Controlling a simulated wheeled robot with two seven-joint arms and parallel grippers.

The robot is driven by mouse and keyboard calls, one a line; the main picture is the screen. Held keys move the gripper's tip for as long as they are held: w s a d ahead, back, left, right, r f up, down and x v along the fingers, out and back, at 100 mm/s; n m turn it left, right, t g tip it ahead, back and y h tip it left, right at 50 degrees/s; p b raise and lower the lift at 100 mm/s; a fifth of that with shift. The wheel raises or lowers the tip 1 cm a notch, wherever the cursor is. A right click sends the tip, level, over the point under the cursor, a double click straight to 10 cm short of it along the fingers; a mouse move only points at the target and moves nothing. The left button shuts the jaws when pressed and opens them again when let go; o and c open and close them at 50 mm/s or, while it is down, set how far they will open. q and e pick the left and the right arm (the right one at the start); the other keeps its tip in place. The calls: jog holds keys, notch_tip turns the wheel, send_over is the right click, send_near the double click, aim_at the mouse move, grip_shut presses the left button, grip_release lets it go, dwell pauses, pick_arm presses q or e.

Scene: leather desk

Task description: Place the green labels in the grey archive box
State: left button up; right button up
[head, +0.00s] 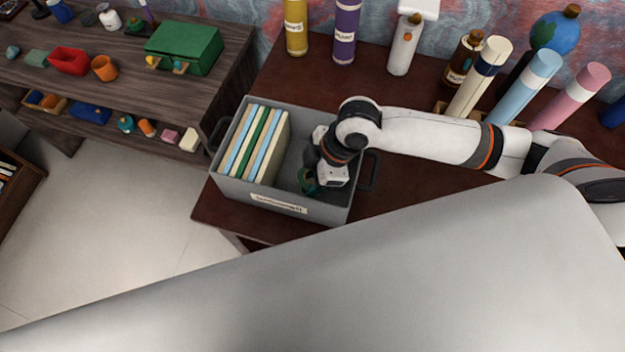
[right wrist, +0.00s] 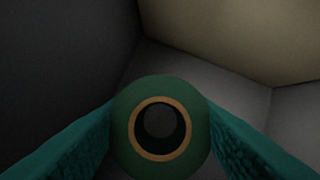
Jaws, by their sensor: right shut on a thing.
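The grey archive box (head: 235,190) stands on the desk with a paper label on its front. My right gripper (head: 309,184) reaches down inside its right half. In the right wrist view the gripper's two teal fingers are shut on a round green label roll (right wrist: 122,125) with a tan core ring and a dark centre hole. The roll also shows as a small green patch in the head view (head: 307,187), partly hidden by the gripper. The grey box walls surround it, and I cannot tell if it touches the box floor. My left gripper is not in view.
Upright cream, blue and green folders (head: 268,147) fill the left part of the box. Tubes (head: 535,85), bottles and a globe (head: 556,35) stand at the desk's back. A shelf (head: 120,100) with a green case (head: 184,47) is at left. A large pale surface covers the foreground.

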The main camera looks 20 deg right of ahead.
jog(key=shift+f, duration=2)
jog(key=shift+f, duration=0.15)
jog(key=o, duration=1)
jog(key=v, duration=1.2)
jog(key=shift+w+r, duration=0.1)
jog(key=shift+r, duration=0.1)
